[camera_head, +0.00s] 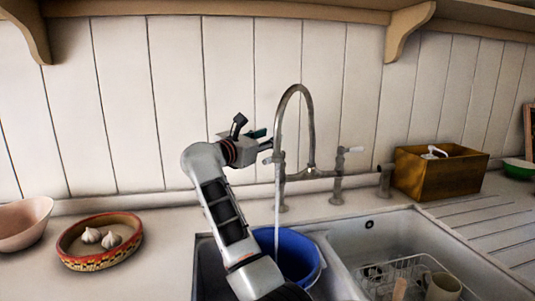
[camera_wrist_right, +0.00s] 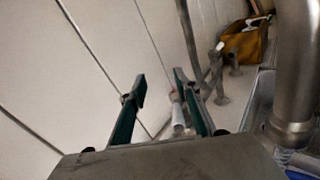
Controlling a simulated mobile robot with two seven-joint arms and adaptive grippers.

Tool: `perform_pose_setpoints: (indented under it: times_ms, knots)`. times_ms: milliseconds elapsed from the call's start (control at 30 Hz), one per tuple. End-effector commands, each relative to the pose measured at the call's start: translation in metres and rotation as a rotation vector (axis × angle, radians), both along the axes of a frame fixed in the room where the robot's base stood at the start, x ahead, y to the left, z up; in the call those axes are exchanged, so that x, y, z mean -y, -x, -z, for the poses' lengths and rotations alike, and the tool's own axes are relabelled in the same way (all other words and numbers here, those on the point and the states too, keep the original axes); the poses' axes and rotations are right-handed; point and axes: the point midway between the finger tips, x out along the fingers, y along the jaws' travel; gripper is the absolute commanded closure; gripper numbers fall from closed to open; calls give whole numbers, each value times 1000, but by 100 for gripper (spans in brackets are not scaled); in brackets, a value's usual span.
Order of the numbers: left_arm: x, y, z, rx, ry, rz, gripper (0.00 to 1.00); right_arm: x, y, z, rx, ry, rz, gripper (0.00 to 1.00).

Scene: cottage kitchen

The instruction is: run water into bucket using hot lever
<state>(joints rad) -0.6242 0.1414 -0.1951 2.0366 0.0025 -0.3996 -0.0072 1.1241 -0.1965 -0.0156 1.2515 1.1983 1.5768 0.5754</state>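The blue bucket (camera_head: 300,256) stands in the left sink basin, partly hidden by my right arm. The left lever (camera_head: 267,160) is beside my right gripper (camera_head: 268,139); the right lever (camera_head: 354,149) has a white handle. In the right wrist view, my right gripper (camera_wrist_right: 160,90) is open, with the pale lever handle (camera_wrist_right: 177,112) showing between its fingers, nearer the right one. Contact is unclear. My left gripper is out of view.
The right basin holds a wire rack (camera_head: 395,270) and a cream mug (camera_head: 442,286). A wooden box (camera_head: 438,172) stands right of the tap. A patterned dish (camera_head: 72,252) with garlic and a pink bowl (camera_head: 22,224) sit left on the counter.

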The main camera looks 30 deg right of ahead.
Motion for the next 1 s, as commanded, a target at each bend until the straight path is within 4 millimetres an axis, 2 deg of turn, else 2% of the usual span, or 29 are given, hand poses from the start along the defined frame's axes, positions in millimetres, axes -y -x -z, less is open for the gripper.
perform_pose_setpoints:
  times_ms: [33, 200, 533, 567, 800, 933, 1000]
  knots:
    - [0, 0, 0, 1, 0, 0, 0, 0, 0, -8, 2, -2, -1, 68]
    - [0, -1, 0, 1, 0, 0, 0, 0, 0, -24, 0, 0, -1, 68]
    - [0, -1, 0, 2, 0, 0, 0, 0, 0, -28, -2, 1, -1, 68]
    - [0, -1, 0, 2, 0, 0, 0, 0, 0, -28, -1, 1, -1, 63]
    - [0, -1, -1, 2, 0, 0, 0, 0, 0, -28, -1, 1, -1, 1]
    - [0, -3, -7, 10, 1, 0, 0, 0, 4, -36, 5, 47, -2, 0]
    - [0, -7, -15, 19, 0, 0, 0, 0, 9, -47, 13, 117, -6, 0]
